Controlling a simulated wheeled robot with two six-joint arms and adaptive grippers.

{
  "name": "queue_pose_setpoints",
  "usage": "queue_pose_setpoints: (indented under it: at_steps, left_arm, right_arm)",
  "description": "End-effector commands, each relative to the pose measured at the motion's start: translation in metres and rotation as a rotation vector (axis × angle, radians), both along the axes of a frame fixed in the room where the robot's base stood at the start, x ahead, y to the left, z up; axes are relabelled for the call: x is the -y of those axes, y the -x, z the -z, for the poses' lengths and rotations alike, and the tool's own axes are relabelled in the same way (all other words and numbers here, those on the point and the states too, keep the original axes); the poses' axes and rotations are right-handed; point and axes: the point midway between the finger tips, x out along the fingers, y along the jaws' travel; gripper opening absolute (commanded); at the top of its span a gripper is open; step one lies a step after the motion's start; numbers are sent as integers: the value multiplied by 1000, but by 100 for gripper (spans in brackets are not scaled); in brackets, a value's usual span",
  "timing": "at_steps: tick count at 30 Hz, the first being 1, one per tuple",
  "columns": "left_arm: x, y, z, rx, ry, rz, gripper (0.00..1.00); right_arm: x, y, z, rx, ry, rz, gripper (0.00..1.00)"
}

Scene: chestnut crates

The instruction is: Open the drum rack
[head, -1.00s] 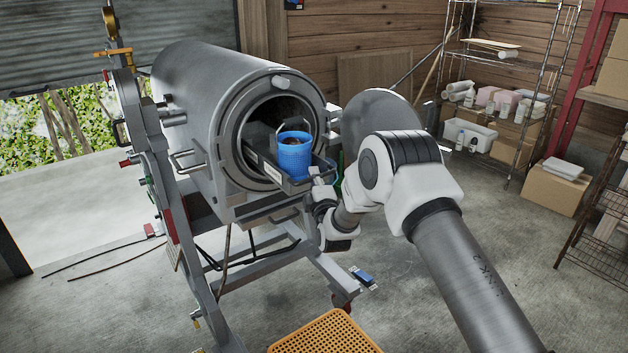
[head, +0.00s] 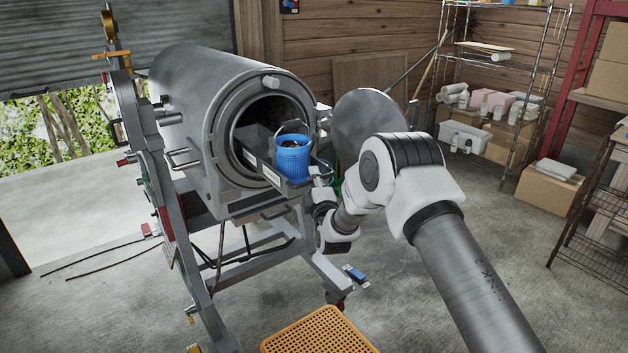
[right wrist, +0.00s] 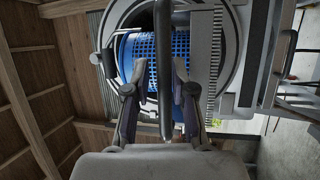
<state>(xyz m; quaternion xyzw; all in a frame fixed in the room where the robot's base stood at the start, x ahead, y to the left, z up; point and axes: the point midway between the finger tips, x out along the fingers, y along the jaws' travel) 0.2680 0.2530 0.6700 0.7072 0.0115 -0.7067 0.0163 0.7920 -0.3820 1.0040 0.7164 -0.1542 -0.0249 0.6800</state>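The drum rack (head: 294,188) is a dark grey tray that sticks out of the round mouth of the big steel drum (head: 190,95). A blue perforated basket (head: 292,160) with brown contents stands in its front end. My right gripper (head: 318,178) is at the rack's front right end. The blue basket (right wrist: 140,58) shows behind. The inner end of the rack is hidden in the drum. My left gripper is not in view.
The round drum lid (head: 365,125) hangs open just right of the mouth, behind my right arm. An orange perforated stool top (head: 320,335) is at the front. Shelves with boxes stand at the right. Open floor lies between them.

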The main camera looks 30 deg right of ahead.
Motion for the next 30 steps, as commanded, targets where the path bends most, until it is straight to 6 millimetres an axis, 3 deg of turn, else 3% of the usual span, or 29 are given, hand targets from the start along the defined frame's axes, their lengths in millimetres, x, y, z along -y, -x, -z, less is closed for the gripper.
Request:
queue_pose_setpoints:
  at_steps: [7, 15, 19, 30]
  left_arm:
    - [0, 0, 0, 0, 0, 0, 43]
    - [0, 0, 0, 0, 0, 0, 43]
    - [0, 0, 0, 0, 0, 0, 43]
    - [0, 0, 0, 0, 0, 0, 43]
  right_arm:
    - [-5, 18, 5, -4, -1, -1, 24]
    - [-22, 83, 16, -5, -1, 0, 24]
    - [-28, 106, 20, -2, -1, -1, 24]
    - [-30, 115, 21, 1, -1, 0, 24]
